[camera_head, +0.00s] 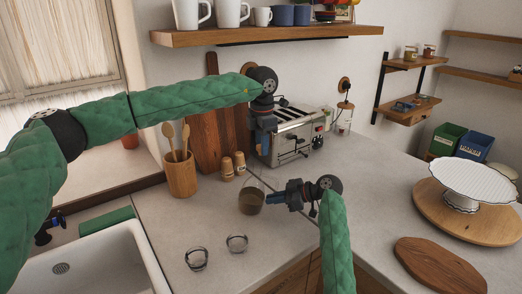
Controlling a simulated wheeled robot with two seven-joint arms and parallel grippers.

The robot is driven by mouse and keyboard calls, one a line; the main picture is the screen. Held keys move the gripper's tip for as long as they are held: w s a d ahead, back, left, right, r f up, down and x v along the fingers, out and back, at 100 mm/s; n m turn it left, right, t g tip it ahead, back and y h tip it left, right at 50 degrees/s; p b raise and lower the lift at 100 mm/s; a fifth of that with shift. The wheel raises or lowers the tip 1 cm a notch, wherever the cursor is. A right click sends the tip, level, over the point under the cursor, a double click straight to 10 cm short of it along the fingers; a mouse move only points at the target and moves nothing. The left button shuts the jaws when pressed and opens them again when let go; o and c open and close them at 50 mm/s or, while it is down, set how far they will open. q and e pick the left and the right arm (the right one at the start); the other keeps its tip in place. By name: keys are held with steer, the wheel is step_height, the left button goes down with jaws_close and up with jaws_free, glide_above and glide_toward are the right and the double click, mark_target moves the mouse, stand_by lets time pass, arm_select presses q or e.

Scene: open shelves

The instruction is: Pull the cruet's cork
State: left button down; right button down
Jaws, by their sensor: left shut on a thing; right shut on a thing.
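The cruet (250,203) is a small clear glass vessel with brown liquid, near the middle of the counter. My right gripper (271,199) comes in from the right and is shut on the cruet's side. My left gripper (263,152) points down above the cruet, in front of the toaster, and is shut. The cork is too small and too covered by the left fingertips to make out clearly. Whether it still touches the cruet's neck I cannot tell.
A toaster (298,132) stands behind the grippers. Two wooden shakers (227,169), a utensil holder (181,176) and cutting boards (221,131) are to the left. Two glass-and-metal pieces (197,259) lie in front, beside the sink (86,262). A cake stand (461,184) is at right.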

steer(key=c, duration=1.5)
jaws_free()
steer(key=shift+r, duration=0.1)
steer(key=shift+o, duration=0.2)
